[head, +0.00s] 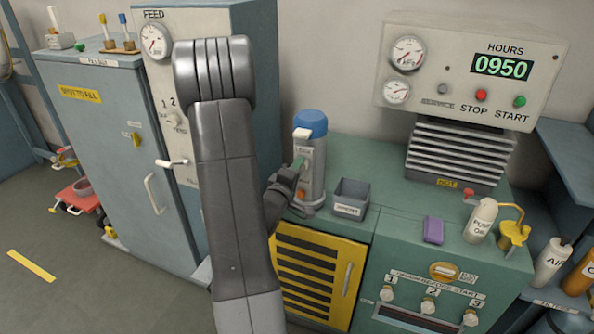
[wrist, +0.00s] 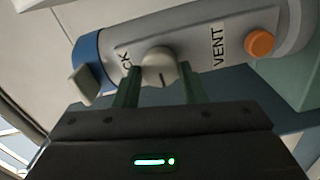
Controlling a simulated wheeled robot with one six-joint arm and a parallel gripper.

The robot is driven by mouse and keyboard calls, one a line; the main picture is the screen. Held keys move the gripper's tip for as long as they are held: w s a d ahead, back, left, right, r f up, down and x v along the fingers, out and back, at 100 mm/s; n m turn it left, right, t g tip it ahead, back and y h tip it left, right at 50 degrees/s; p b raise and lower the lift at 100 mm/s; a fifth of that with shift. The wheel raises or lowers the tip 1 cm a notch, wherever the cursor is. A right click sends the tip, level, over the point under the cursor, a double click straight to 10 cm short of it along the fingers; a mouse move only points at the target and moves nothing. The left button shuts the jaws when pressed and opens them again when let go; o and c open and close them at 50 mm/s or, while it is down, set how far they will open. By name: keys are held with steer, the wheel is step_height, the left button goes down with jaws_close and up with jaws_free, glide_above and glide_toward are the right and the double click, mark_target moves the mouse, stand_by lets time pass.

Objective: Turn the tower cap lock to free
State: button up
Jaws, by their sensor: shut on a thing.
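The tower is a grey cylinder (head: 318,170) with a blue cap (head: 311,123), upright on the green bench. In the wrist view the cap (wrist: 88,48) lies to the left, with a pale square tab (wrist: 84,85) on its side. The lock knob (wrist: 160,67) is pale and round with a dark mark, between a partly hidden label ending in "CK" and a "VENT" label. My gripper (wrist: 160,84) is shut on the knob, with one green finger on each side. In the head view my gripper (head: 298,166) meets the tower's front, and the knob is hard to make out.
An orange button (wrist: 260,43) sits beyond the VENT label. A small grey bin (head: 349,196) stands right of the tower, then a purple block (head: 433,230) and a white oil bottle (head: 481,220). A blue cabinet (head: 110,150) is at the left.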

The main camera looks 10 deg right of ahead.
stand_by(0.3)
steer(key=o, duration=1)
steer(key=shift+s+a, duration=0.1)
steer(key=shift+a, duration=0.05)
steer(key=b+v, duration=0.2)
steer(key=v, duration=1.1)
steer(key=shift+s+a, duration=0.15)
steer(key=shift+s, duration=0.1)
steer(key=shift+w, duration=0.1)
steer(key=p+x, duration=0.2)
steer(key=x, duration=1.1)
steer(key=shift+w+d, duration=0.25)
steer(key=shift+d, duration=0.05)
